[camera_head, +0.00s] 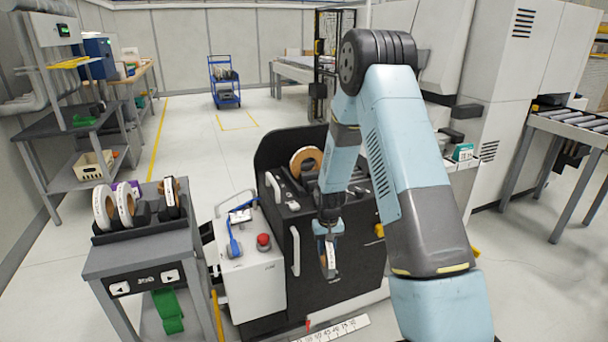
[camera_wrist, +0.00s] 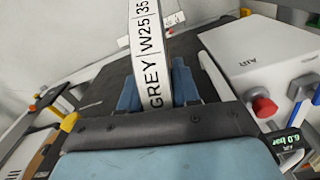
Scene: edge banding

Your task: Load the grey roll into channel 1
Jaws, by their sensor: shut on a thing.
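The grey roll (camera_head: 330,258) is in my gripper (camera_head: 328,240), held edge-on in front of the black side of the machine. In the wrist view its white label (camera_wrist: 148,60) reads "GREY W25 35", with the last part cut off, and it stands between the two blue fingers. The dark edge-banding machine (camera_head: 345,265) is at the centre. A roll with a tan core (camera_head: 305,162) sits in its top left bay. My arm covers part of the machine's top, and I cannot tell which slot is channel 1.
A rack at the left holds white rolls (camera_head: 104,207) and a dark-sided roll (camera_head: 172,196) on a grey stand (camera_head: 145,258). A ruler strip (camera_head: 340,329) lies low in front.

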